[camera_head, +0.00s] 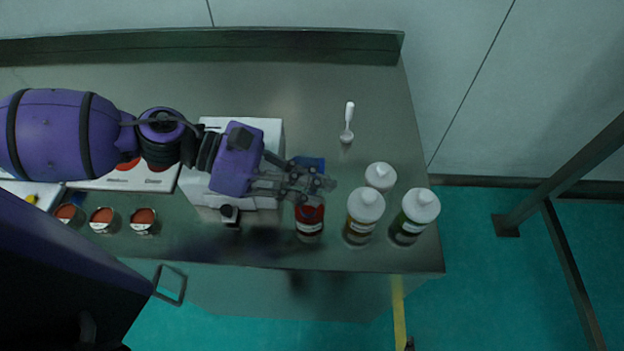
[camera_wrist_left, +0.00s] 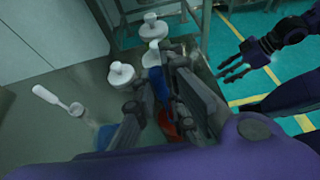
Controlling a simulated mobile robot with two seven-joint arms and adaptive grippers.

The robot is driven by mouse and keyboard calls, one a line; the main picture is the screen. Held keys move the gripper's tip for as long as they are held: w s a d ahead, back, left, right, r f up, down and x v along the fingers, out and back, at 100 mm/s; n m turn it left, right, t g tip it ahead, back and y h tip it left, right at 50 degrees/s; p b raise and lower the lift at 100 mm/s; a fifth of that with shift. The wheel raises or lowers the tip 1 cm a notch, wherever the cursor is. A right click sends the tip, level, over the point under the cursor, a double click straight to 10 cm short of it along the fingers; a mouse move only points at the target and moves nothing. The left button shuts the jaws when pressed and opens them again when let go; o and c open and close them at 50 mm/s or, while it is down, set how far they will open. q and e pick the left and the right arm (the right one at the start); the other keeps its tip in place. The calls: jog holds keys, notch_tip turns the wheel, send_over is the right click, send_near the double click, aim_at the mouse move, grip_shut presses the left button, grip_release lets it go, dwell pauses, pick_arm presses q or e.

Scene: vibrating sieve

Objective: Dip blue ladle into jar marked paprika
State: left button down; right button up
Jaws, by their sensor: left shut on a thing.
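My left gripper (camera_head: 322,186) reaches in from the left and is above a jar with red contents (camera_head: 309,222). The jar's label is too small to read. In the left wrist view the gripper (camera_wrist_left: 158,80) is shut on a blue upright piece (camera_wrist_left: 159,86), which seems to be the blue ladle. Red (camera_wrist_left: 168,124) from the jar shows just below the fingers. The ladle's bowl is hidden, so I cannot tell whether it is inside the jar. My right gripper (camera_wrist_left: 234,64) is open and empty, off to the side in the left wrist view.
Bottles with white caps, including a green one (camera_head: 414,216) and a yellowish one (camera_head: 362,215), stand right of the jar. A white spoon (camera_head: 347,122) and a blue patch (camera_head: 309,163) are behind it. A white box (camera_head: 269,131) and small red-topped cups (camera_head: 143,221) are left.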

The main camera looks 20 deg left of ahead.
pick_arm(q)
jog(key=shift+r+p, duration=1.7)
jog(key=shift+r, duration=2.2)
pick_arm(e)
jog(key=w+r+t, duration=0.1)
jog(key=w+r, duration=0.3)
jog(key=r, duration=0.2)
jog(key=shift+w, duration=0.15)
